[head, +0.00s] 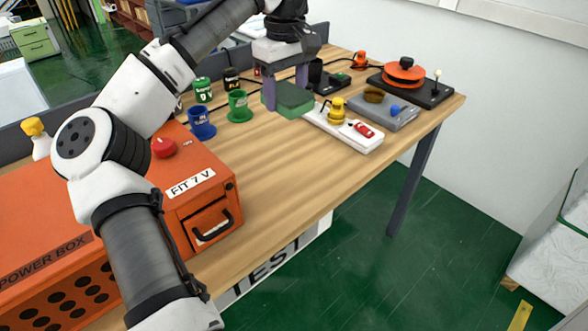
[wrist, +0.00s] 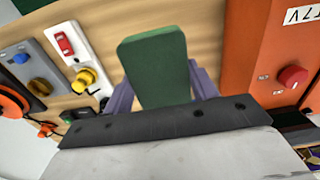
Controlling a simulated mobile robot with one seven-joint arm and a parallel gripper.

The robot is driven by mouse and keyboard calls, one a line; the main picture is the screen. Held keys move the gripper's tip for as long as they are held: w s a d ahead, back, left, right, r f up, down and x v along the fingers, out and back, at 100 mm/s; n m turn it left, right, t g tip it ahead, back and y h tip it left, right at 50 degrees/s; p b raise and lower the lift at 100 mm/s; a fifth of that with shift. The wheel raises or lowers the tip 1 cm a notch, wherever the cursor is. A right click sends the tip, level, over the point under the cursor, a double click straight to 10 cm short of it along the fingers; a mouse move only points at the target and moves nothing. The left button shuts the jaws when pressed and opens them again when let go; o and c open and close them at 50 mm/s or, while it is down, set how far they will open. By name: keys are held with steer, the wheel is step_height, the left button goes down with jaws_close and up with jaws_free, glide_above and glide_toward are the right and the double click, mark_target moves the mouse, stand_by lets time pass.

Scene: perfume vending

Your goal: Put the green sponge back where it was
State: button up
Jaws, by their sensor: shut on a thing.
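The green sponge (head: 289,99) is a dark green block held in my gripper (head: 286,92) above the wooden table. My gripper's purple fingers are shut on it, one on each side. In the wrist view, the sponge (wrist: 156,70) stands out between the two fingers (wrist: 160,88). In the head view it covers part of the table and the left end of the white panel. I cannot tell from the frames how high it is above the table.
The white panel (head: 357,137) with a yellow knob and red switch is right of the sponge. A green cup (head: 239,106) and a blue cup (head: 201,123) stand left. The orange power box (head: 196,162) is nearer. A grey panel (head: 383,112) and an orange disc device (head: 405,74) are farther right. Bare table (head: 268,160) lies in front.

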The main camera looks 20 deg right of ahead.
mark_target(287, 173)
step_height(287, 173, down, 18)
steer(key=shift+f+p, duration=0.15)
steer(key=shift+p, duration=0.65)
steer(key=shift+f, duration=0.1)
steer(key=o, duration=0.9)
steer(key=shift+o, duration=0.2)
step_height(287, 173, up, 12)
steer(key=b, duration=0.1)
steer(key=shift+b, duration=0.3)
steer(key=shift+s, duration=0.1)
